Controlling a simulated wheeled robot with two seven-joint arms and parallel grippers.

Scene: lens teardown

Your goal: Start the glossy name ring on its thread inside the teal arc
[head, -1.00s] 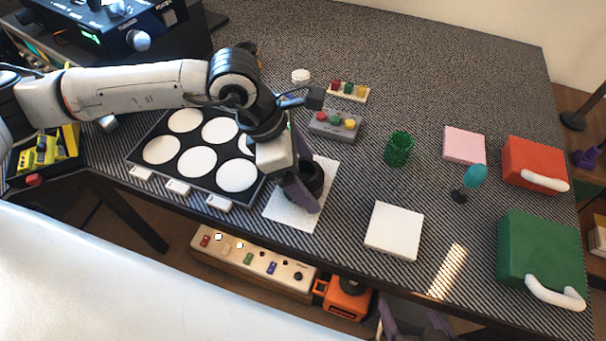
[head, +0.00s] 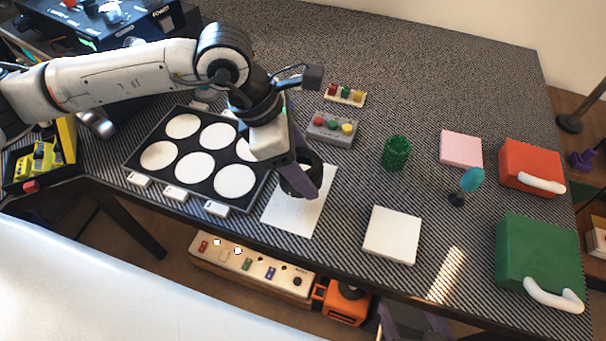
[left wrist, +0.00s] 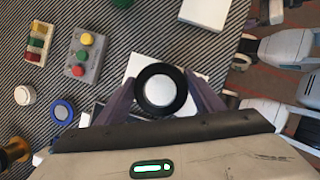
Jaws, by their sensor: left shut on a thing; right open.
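My left gripper (head: 304,178) is shut on a black ring-shaped part (head: 290,184) and holds it over the white sheet (head: 292,218). In the left wrist view, the black ring (left wrist: 142,90) sits between the purple fingers, with white showing through its middle. I cannot tell whether it is the glossy name ring alone or a lens body with it. No teal arc shows on it. A teal oval on a small dark stand (head: 472,179) is at the right. My right gripper (head: 412,322) is open at the bottom edge, partly cut off.
A black tray with white discs (head: 194,167) lies left of the sheet. A grey button box (head: 332,129), green cup (head: 397,152), white pad (head: 391,235), pink pad (head: 461,149), red box (head: 530,163) and green box (head: 540,250) stand around. The mat between them is clear.

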